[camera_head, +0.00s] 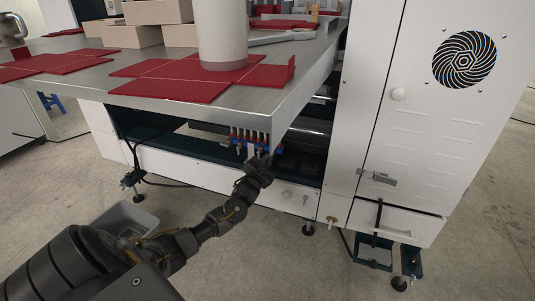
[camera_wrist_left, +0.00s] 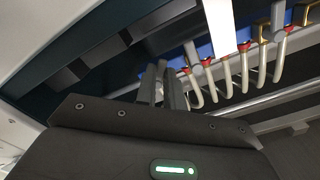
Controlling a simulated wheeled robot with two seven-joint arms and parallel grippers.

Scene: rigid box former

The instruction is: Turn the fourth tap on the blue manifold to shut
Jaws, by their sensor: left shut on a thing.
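In the left wrist view the blue manifold (camera_wrist_left: 204,51) shows behind several red-topped taps (camera_wrist_left: 207,62) with pale curved pipes below. My left gripper (camera_head: 264,158) reaches up to the manifold's right part. In the wrist view its fingers (camera_wrist_left: 163,75) are close together beside the row's left end, shut on a tap. The fingers hide that tap, so I cannot tell its place in the row or its angle. My right gripper is not in view.
The metal table (camera_head: 270,98) overhangs the manifold, with red flat box blanks (camera_head: 175,83) and pale boxes (camera_head: 135,36) on top. A white cabinet (camera_head: 400,120) stands to the right. A pale strip (camera_wrist_left: 219,22) hangs before the manifold. A grey bin (camera_head: 125,218) is on the floor.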

